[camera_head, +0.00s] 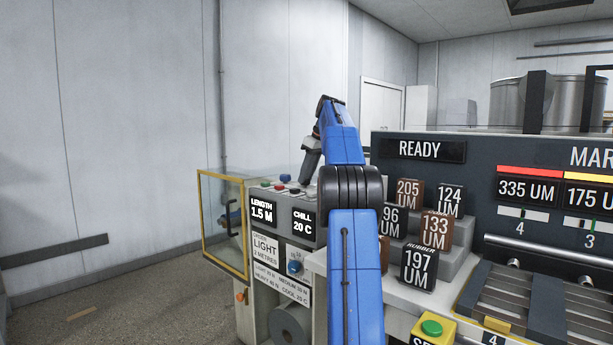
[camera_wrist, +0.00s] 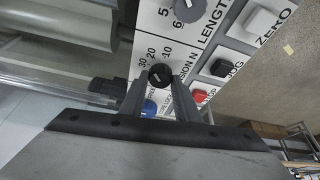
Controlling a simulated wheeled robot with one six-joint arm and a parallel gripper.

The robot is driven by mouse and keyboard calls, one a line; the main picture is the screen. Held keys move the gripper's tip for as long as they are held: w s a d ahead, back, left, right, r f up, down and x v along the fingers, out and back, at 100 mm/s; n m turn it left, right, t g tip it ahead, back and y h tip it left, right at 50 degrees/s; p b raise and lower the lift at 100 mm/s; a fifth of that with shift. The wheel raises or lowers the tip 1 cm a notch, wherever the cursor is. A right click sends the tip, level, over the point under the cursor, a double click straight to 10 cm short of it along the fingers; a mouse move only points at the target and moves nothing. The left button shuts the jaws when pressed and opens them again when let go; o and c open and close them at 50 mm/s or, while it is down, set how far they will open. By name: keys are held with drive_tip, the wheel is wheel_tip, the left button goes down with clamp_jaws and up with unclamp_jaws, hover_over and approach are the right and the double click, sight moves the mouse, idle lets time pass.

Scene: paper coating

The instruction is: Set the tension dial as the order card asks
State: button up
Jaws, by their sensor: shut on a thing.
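The black tension dial (camera_wrist: 159,75) shows in the wrist view beside the printed "TENSION N" and the numbers 10, 20 and 30. My gripper (camera_wrist: 161,88) is shut on it, one finger on each side. The dial has a light mark, but I cannot tell which number it points at. In the head view my gripper is over the panel top, its fingertips not clear. The order card (camera_head: 266,250) on the cabinet front reads "LIGHT 2 METRES". A smaller card (camera_head: 281,281) below it lists light, medium and heavy settings in N, in small print.
The grey length knob (camera_wrist: 188,7), a white zero button (camera_wrist: 262,20), a black jog button (camera_wrist: 221,67) and a red button (camera_wrist: 194,95) surround the dial. A blue knob (camera_wrist: 149,107) sits close by. Displays read length 1.5 M (camera_head: 262,211) and chill 20 C (camera_head: 303,222).

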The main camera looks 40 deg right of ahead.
drive_tip(key=shift+n, duration=0.3)
drive_tip(key=o, duration=1)
drive_tip(key=shift+o, duration=0.2)
drive_tip(key=shift+r, duration=0.15)
drive_tip(key=v, duration=0.7)
drive_tip(key=shift+d, duration=0.15)
drive_tip(key=shift+s+r, duration=0.1)
drive_tip(key=shift+s, duration=0.05)
